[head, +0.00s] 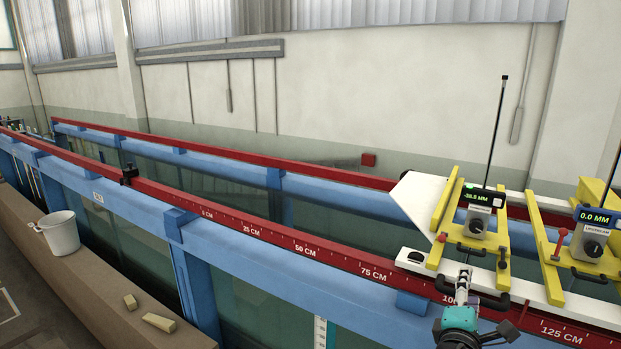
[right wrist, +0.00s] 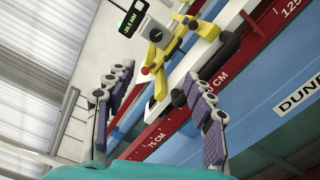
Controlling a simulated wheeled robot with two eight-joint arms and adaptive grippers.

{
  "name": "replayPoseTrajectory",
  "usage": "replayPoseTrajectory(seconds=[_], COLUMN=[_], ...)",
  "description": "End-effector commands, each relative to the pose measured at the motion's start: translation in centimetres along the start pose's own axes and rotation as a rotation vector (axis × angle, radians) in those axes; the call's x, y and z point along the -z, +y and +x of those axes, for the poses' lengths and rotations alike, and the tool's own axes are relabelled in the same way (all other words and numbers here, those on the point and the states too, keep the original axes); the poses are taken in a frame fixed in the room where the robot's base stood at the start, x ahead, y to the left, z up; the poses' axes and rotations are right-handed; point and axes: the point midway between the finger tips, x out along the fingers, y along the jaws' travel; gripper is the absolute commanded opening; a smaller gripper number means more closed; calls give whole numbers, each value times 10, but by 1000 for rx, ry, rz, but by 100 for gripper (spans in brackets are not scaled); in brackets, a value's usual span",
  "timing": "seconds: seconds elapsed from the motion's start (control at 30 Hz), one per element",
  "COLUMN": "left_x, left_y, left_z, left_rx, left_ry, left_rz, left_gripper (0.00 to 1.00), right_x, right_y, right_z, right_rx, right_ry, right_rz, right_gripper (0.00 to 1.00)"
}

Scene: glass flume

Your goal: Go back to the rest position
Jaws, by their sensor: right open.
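My right gripper (head: 486,306) is at the lower right of the head view, in front of the near red rail. Its two fingers are spread apart with nothing between them, as the right wrist view (right wrist: 157,90) also shows. My left gripper is not in view.
A second yellow carriage (head: 552,262) reading "0.0 MM" stands to the right. The red rail (head: 305,250) with centimetre marks tops the blue flume frame (head: 240,251). A white bucket (head: 60,235) and two small blocks (head: 158,322) sit on the brown ledge (head: 95,283) at left.

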Motion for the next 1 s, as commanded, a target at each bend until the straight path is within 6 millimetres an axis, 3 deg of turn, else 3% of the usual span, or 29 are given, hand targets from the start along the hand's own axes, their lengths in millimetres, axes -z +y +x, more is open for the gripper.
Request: replayPoseTrajectory(seconds=[0.37, 0.57, 0.67, 0.77, 1.0], left_x=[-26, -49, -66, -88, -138], left_y=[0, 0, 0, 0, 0], left_z=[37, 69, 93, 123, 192], left_rx=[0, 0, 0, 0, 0], left_ry=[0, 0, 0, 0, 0], left_rz=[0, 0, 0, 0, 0], left_gripper=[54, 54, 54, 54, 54], right_x=[13, 30, 45, 68, 141], right_y=[-67, -128, -174, -233, -364], right_z=[-15, -32, -46, -67, -133], right_rx=[104, 213, 296, 412, 743], right_ry=[-7, -14, -20, -30, -55], right_rz=[216, 414, 552, 726, 1133], right_gripper=[54, 54, 54, 54, 54])
